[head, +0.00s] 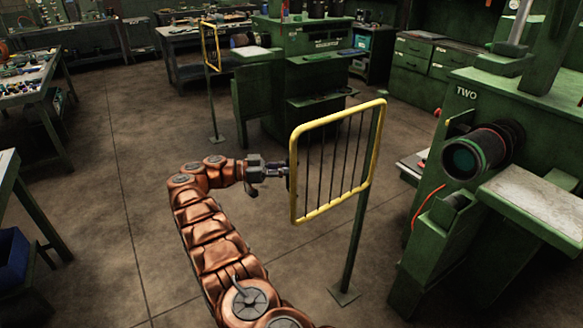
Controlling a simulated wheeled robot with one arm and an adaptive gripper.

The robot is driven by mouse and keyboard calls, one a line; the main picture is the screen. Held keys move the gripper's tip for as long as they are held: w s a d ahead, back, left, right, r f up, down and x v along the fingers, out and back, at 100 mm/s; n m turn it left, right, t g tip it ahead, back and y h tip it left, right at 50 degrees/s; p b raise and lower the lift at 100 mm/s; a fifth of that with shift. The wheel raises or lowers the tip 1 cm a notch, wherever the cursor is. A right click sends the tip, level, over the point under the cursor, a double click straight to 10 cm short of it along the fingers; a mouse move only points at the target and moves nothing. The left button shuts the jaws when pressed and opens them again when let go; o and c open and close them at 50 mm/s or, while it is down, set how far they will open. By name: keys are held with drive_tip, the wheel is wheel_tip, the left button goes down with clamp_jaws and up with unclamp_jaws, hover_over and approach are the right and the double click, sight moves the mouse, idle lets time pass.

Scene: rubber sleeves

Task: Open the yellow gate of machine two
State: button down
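The yellow gate (345,118) of machine two is a rounded yellow frame with thin dark upright bars, carried on a green post (355,235) on its right side. It stands in the aisle to the left of machine two (540,105), the green machine marked "TWO". The gate panel reaches left from the post. My gripper (284,172) is at the gate's left upright, at about mid-height. It overlaps or touches that upright; the fingertips are small and partly hidden there, so I cannot tell whether they grip it.
Machine two's dark cylinder (484,150) and pale-topped side table (540,200) stand at right. Another green machine (300,75) with a smaller yellow gate (210,45) is behind. A cluttered workbench (30,78) stands at left. The floor (120,190) around my arm's left side is clear.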

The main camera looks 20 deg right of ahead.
drive_tip(key=shift+d, duration=0.1)
drive_tip(key=c, duration=1.2)
unclamp_jaws()
drive_tip(key=shift+r, duration=0.1)
